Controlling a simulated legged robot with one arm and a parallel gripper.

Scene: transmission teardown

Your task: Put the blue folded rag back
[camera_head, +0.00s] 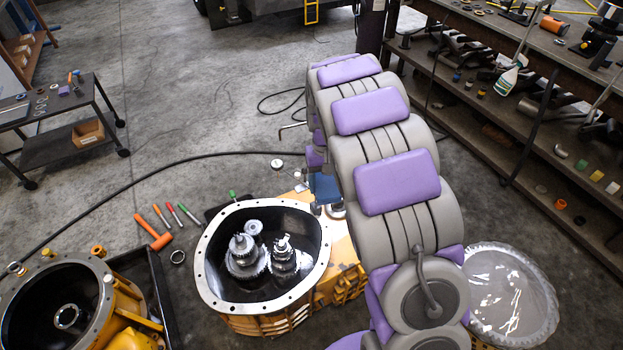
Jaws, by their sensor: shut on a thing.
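The blue folded rag (326,188) shows just left of my arm, beside the rear right rim of the open transmission housing (208,253). My gripper (317,171) is directly above the rag, mostly hidden behind my grey and purple arm, and is shut on it. The rag's right part is hidden by the arm. I cannot tell whether its underside touches the yellow casing below it. Inside the housing, two gear stacks (243,256) stand upright.
An orange hammer (153,233) and several coloured-handled tools lie on the floor left of the housing. A second yellow housing (62,312) stands bottom left. A round clear-covered tub (510,293) is right of my arm. A cluttered workbench (470,80) lines the right; a cart (60,112) stands left.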

